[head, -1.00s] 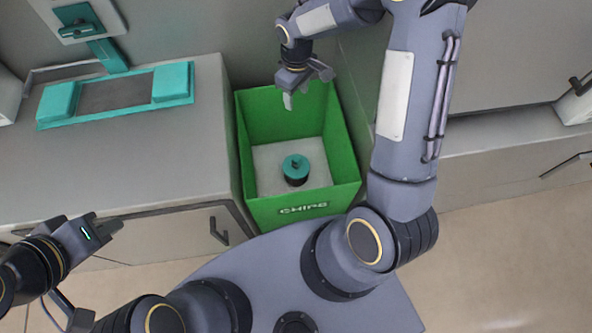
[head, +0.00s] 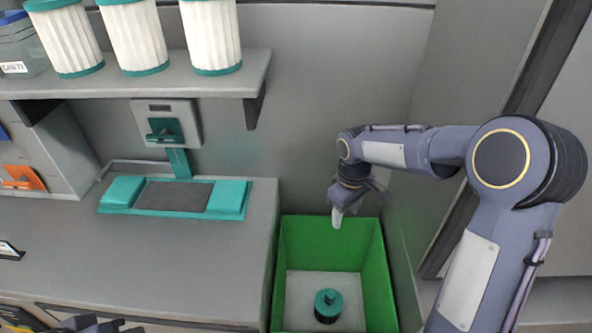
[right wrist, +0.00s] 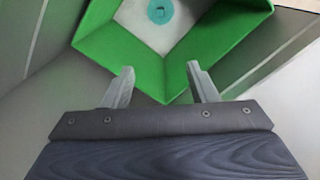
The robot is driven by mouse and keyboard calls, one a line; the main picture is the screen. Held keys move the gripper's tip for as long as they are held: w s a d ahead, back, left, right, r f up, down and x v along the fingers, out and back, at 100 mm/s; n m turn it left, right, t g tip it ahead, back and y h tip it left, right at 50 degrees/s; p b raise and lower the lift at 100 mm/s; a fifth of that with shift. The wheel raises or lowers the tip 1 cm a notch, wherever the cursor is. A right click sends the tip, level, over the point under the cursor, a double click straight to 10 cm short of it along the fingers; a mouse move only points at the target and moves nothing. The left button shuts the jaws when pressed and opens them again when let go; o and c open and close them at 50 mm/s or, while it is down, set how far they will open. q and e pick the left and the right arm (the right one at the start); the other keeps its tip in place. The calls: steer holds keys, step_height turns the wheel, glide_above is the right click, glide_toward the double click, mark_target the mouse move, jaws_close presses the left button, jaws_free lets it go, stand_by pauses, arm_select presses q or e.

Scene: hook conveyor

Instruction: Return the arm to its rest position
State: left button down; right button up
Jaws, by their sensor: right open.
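My right arm comes in from the right in the head view. Its gripper (head: 338,216) hangs over the back of the green bin (head: 377,270). In the right wrist view the two fingers of the right gripper (right wrist: 160,85) stand apart with nothing between them, and the green bin (right wrist: 178,75) lies beyond them. A black part with a teal top (head: 328,305) stands on the bin's pale floor, below and apart from the gripper. Its teal top also shows in the right wrist view (right wrist: 160,11). Part of my left gripper (head: 95,325) shows at the bottom left edge; its fingers are not clear.
A grey counter (head: 60,240) with a teal-ended fixture (head: 175,197) is left of the bin. A shelf (head: 150,88) with white ribbed filters (head: 210,35) is above it. Grey walls stand behind and right of the bin.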

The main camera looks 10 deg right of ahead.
steer(key=s+r+m+t+y, duration=0.2)
steer(key=s+r+m, duration=0.1)
steer(key=s+r, duration=0.7)
steer(key=s+a+m+t+y, duration=0.1)
steer(key=s+m, duration=0.1)
steer(key=s, duration=0.5)
steer(key=s+a+f+m+t, duration=0.1)
steer(key=s+m+t, duration=0.1)
steer(key=s, duration=0.5)
steer(key=shift+s+a+m+t+y, duration=0.15)
steer(key=shift+a+m+t+y, duration=0.15)
steer(key=shift+m+y, duration=0.1)
